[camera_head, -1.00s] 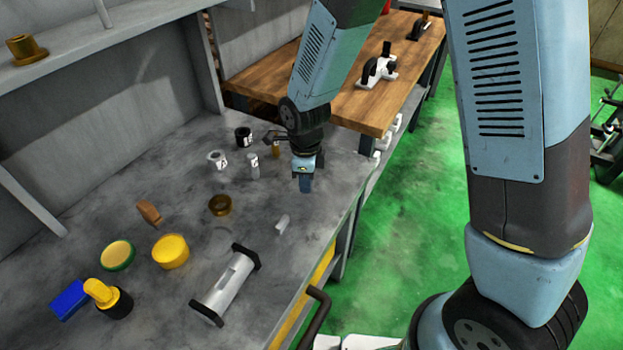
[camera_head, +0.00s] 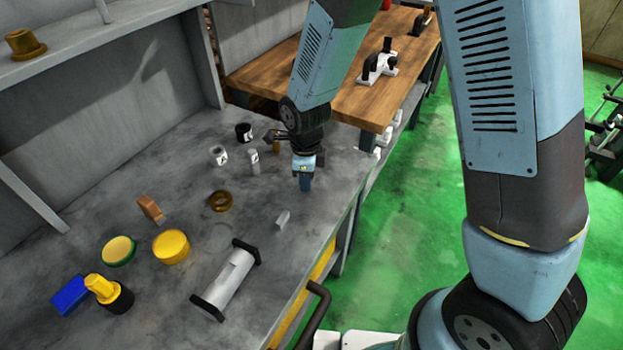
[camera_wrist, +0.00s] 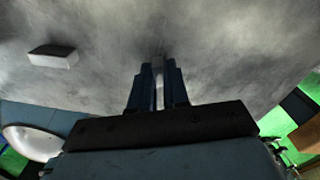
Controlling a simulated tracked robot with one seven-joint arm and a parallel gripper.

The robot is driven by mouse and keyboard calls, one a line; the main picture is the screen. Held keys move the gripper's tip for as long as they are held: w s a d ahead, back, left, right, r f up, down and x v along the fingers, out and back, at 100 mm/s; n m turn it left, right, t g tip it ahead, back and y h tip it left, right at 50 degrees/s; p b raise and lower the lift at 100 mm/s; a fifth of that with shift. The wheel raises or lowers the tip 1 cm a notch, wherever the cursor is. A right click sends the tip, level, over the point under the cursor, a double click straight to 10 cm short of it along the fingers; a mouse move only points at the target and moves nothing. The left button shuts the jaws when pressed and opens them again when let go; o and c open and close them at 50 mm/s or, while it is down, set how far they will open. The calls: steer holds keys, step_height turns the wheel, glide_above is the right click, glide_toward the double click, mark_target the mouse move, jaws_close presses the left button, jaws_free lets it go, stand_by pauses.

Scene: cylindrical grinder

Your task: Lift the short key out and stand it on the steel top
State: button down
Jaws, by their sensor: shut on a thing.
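My gripper, pointing down at the grey steel top (camera_head: 200,265), shows in the head view (camera_head: 305,183) near the top's right edge. In the wrist view my gripper (camera_wrist: 159,80) is shut on a narrow pale metal piece (camera_wrist: 159,88), which fits the short key. Most of it is hidden by the fingers, and I cannot tell whether its lower end touches the top. A second small pale block (camera_head: 283,219) lies apart on the steel top, nearer the front; it also shows at left in the wrist view (camera_wrist: 54,56).
Near my gripper stand a grey cup (camera_head: 218,156), a pale labelled cylinder (camera_head: 254,162) and a black cup (camera_head: 243,132). The surface around the pale block is clear.

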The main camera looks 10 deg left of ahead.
steer(key=c, duration=1)
jaws_free()
steer(key=shift+c, duration=0.2)
steer(key=shift+r, duration=0.1)
step_height(320, 180, up, 14)
steer(key=shift+f, duration=0.2)
steer(key=d+r+n+t+y, duration=0.1)
steer(key=d+r+n, duration=0.3)
steer(key=d+r, duration=0.4)
steer(key=d+r+n+t, duration=0.2)
steer(key=d+r+n, duration=0.35)
steer(key=d, duration=0.45)
steer(key=s+d+r+n+t, duration=0.1)
steer(key=s+d+r+n, duration=0.2)
steer(key=d, duration=0.4)
steer(key=s+d+r+n+t+h, duration=0.1)
steer(key=s+d+r+n, duration=0.2)
steer(key=s+d+n, duration=0.2)
steer(key=shift+s+d+r+t, duration=0.2)
steer(key=shift+s+d+t, duration=0.1)
steer(key=shift+s+d, duration=0.85)
